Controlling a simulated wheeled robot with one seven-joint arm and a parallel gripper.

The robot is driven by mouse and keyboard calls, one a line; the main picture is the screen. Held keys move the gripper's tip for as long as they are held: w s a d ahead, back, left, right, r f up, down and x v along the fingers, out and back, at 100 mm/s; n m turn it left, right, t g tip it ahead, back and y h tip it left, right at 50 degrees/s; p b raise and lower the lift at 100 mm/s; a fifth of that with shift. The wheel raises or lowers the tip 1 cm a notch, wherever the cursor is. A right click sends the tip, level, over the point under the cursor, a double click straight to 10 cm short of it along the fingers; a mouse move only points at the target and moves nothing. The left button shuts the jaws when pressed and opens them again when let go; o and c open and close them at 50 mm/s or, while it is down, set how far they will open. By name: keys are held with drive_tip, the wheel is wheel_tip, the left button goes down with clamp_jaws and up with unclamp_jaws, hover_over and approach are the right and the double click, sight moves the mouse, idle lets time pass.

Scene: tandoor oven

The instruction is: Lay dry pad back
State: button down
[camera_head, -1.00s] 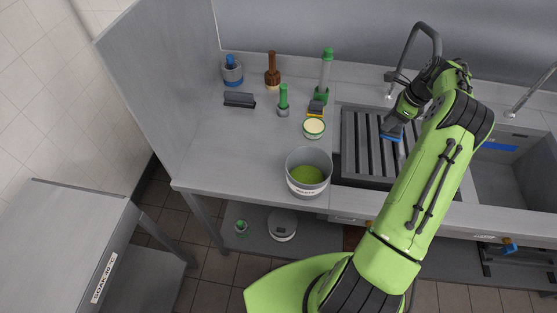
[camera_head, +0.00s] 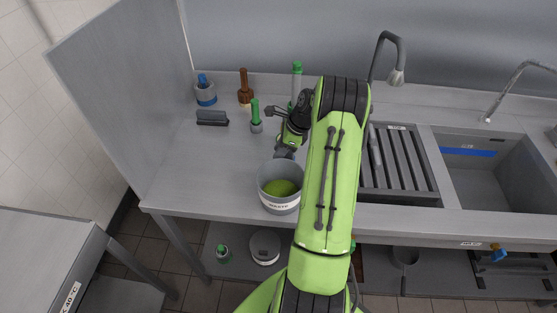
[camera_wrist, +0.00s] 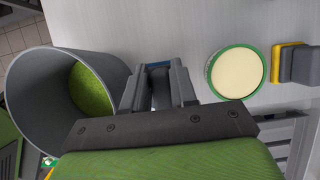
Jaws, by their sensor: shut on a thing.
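My gripper (camera_head: 286,150) is above the steel counter, just behind the white-labelled grey bucket (camera_head: 280,204). It also shows in the wrist view (camera_wrist: 158,88), with its jaws shut on a blue-edged pad (camera_wrist: 158,65). Only a thin blue strip of that pad shows between the fingers. Whether it touches the counter cannot be told. In the wrist view a round cream pad or tub with a green rim (camera_wrist: 238,73) lies right of the fingers. Beside it is a grey-handled pad with a yellow edge (camera_wrist: 289,63). My arm hides both in the head view.
The bucket, holding green stuff, stands close left of the fingers. The slatted rack (camera_head: 405,165) and sink (camera_head: 480,175) lie right.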

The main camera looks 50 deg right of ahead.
drive_tip(key=shift+f, duration=1.8)
drive_tip(key=c, duration=0.9)
unclamp_jaws()
